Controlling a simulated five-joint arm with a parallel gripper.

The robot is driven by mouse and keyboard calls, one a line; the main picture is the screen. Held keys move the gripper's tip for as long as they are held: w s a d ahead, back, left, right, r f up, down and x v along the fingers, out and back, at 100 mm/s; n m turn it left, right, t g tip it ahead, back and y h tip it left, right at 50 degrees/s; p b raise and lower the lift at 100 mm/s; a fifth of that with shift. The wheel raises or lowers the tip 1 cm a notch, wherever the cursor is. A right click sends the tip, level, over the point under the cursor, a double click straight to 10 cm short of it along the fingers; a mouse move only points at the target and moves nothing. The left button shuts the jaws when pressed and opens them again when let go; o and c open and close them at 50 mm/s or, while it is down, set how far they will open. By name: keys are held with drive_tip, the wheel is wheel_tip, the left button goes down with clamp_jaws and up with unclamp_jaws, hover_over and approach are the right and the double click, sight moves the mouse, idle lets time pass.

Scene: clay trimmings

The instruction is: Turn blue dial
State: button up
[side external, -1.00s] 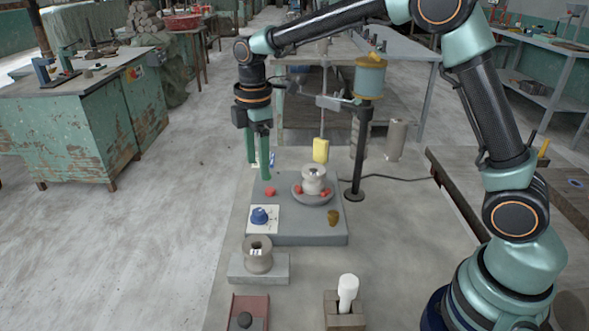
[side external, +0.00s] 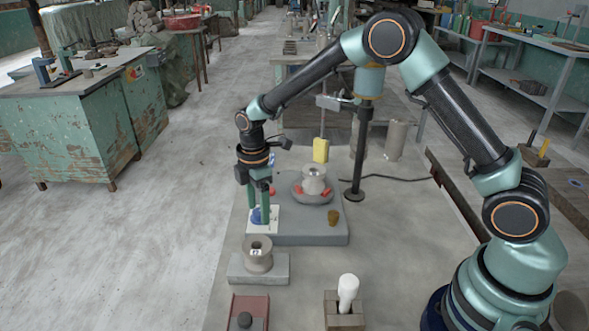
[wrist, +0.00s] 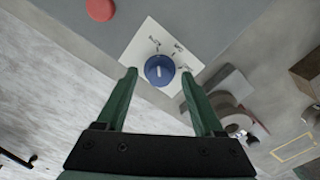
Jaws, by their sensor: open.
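The blue dial (wrist: 159,70) sits on a white plate (wrist: 148,38) with dark markings, on the grey base board. Its white pointer line shows in the wrist view. In the side view the dial (side external: 256,215) is partly hidden by the fingers. My gripper (side external: 259,220) points down with its two green fingers around the dial's place. In the wrist view my gripper (wrist: 158,88) is open, one finger toward each side of the dial. The fingers do not visibly touch the dial. I cannot tell their exact height above the plate.
A second spool (side external: 258,255) on a grey block is near the front. A black stand (side external: 361,150) rises behind the board.

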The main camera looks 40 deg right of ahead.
drive_tip(key=shift+f, duration=0.25)
clamp_jaws()
